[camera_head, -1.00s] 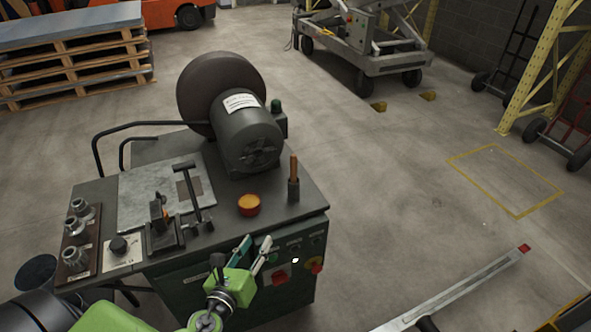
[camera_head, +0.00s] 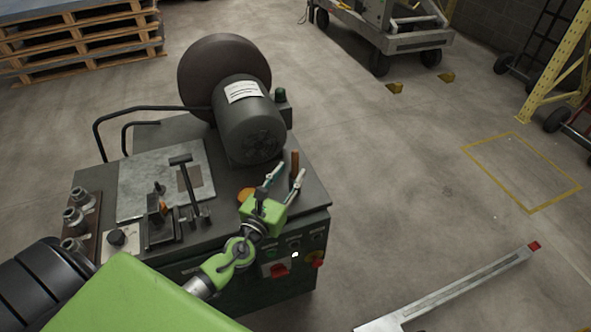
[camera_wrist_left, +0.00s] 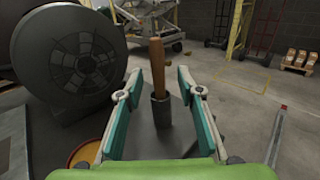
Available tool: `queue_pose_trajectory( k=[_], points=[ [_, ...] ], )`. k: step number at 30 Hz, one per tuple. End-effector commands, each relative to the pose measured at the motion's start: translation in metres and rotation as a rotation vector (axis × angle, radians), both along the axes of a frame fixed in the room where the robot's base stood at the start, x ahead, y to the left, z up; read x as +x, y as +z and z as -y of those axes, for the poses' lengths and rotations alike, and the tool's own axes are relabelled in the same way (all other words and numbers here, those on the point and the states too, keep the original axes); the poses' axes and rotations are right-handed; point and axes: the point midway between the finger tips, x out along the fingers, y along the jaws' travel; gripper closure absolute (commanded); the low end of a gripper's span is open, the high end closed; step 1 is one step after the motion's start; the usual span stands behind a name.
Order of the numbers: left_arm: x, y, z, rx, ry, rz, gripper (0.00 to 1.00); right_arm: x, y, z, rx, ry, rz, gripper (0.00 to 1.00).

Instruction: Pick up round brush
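The round brush (camera_head: 295,160) stands upright on the right part of the machine's top, with its wooden handle up. In the left wrist view its brown handle (camera_wrist_left: 157,62) rises from a dark cylinder (camera_wrist_left: 161,110), which may be the brush head or a holder. My left gripper (camera_head: 288,175) is open, with its teal-padded fingers pointing at the brush. In the left wrist view the brush shows between the two fingers (camera_wrist_left: 159,82), with clear space on both sides. In the head view the gripper hides the brush's lower part. My right gripper is not in view.
The machine has a large dark wheel (camera_head: 205,75) and motor (camera_head: 250,120) left of the brush. An orange-rimmed round thing (camera_wrist_left: 85,154) sits by the left finger. A T-handled tool (camera_head: 187,180) is farther left. A long grey bar (camera_head: 455,292) with a red end lies at lower right.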

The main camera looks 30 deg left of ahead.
Motion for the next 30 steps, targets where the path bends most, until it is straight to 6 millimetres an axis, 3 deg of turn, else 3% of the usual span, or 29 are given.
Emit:
queue_pose_trajectory(
  k=[3,6,12,19,20,24,30],
  points=[
    [0.014,0.005,-0.002,0.000,0.001,0.002,0.66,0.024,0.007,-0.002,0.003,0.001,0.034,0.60],
    [0.030,0.007,-0.005,0.001,0.000,0.002,0.66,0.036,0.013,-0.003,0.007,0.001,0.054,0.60],
    [0.050,0.004,-0.006,-0.001,0.000,0.000,0.66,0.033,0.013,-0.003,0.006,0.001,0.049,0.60],
    [0.051,0.003,-0.006,-0.001,0.000,-0.001,0.66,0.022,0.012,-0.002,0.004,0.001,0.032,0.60],
    [0.051,0.003,-0.006,-0.001,0.000,-0.001,0.69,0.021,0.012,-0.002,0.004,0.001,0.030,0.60],
    [0.051,0.003,-0.006,-0.001,0.000,-0.001,1.00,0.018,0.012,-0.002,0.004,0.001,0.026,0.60],
    [0.051,0.003,-0.006,-0.001,0.000,0.000,1.00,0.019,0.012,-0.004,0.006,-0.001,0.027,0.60]
  ],
)
